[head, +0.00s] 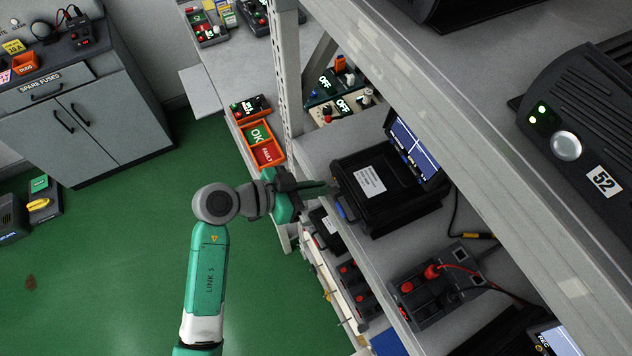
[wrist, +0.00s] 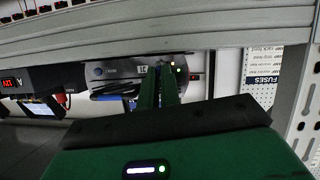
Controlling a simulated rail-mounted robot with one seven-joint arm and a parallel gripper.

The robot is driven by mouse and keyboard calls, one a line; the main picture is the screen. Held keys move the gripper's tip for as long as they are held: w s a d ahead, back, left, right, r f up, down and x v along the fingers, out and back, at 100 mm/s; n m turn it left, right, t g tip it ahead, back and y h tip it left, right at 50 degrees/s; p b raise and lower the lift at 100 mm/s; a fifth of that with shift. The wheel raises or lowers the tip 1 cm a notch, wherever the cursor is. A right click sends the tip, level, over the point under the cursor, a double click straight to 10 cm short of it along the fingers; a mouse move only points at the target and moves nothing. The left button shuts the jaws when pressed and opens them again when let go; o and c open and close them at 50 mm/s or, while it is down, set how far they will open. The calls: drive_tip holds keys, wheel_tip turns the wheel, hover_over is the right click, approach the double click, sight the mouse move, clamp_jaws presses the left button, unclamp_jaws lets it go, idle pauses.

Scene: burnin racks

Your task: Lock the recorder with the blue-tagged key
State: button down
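The recorder appears to be the black case (head: 385,205) with a white label and a raised lit screen, on the rack shelf in the head view. A light front panel with small markings (wrist: 110,72) shows in the wrist view beyond my fingers. A small blue piece (head: 341,211) is at the case's near left edge, and a blue patch (wrist: 130,103) shows left of my fingers. I cannot tell whether either is the key's tag. My gripper (head: 322,185) points at the case's left side. Its fingers (wrist: 160,80) look close together; anything between them is hidden.
A rack beam (wrist: 150,32) crosses just above my fingers, and a rack post (head: 287,70) stands behind my gripper. An orange tray with OK and FAULT sections (head: 247,131) is behind left. A unit with red plugs (head: 430,290) is at right.

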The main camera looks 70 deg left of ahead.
drive_tip(key=shift+a+f+n+t+h+p, duration=0.1)
drive_tip(key=shift+a+n+t+h+p, duration=0.15)
drive_tip(key=shift+n+h+p, duration=0.75)
drive_tip(key=shift+a+n+t+h+p, duration=0.1)
drive_tip(key=shift+n+t+h+p, duration=0.35)
drive_tip(key=shift+n, duration=1.05)
drive_tip(key=shift+h, duration=0.25)
drive_tip(key=c, duration=1.9)
unclamp_jaws()
drive_tip(key=v, duration=0.8)
drive_tip(key=shift+b, duration=0.4)
